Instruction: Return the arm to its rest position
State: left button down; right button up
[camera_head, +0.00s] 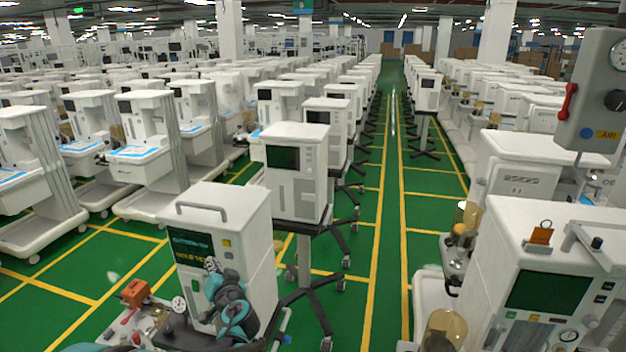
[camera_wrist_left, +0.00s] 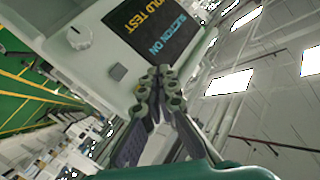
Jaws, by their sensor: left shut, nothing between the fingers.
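My left gripper (camera_head: 211,264) is in front of the near white machine (camera_head: 250,230), low and left of centre in the head view. Its fingers are shut and empty. In the left wrist view the closed fingers (camera_wrist_left: 160,73) point toward the machine's front, just below its dark screen (camera_wrist_left: 150,25). Yellow and blue text on the screen includes "SUCTION ON". I cannot tell whether the fingertips touch the panel. The machine's screen also shows in the head view (camera_head: 194,249), with the gripper partly covering the panel below it. My right gripper is not in view.
A red-orange fitting (camera_head: 135,293) and a round gauge (camera_head: 179,305) are beside my left arm. Another white machine (camera_head: 490,270) stands at the right. A grey panel with a red lever (camera_head: 567,101) is above it. A clear green aisle (camera_head: 390,200) runs between the rows.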

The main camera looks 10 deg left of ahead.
pick_arm(q)
jog(key=s+d+f+g+h+b, duration=0.1)
jog(key=s+d+f+h+b, duration=0.2)
jog(key=s+d+f+b, duration=0.4)
jog(key=s+d+f+g+h+b, duration=0.2)
jog(key=s+d+f+h+b, duration=0.2)
jog(key=f, duration=0.9)
jog(key=s+d+f+g+h+b, duration=0.2)
jog(key=s+d+f+h+b, duration=0.1)
jog(key=s+d+f+b, duration=0.6)
jog(key=s+f+b, duration=0.1)
jog(key=s+b, duration=0.3)
jog(key=s, duration=0.2)
jog(key=shift+s+d+f+m+h, duration=0.25)
jog(key=shift+d+m+h, duration=0.05)
jog(key=shift+d+m, duration=0.1)
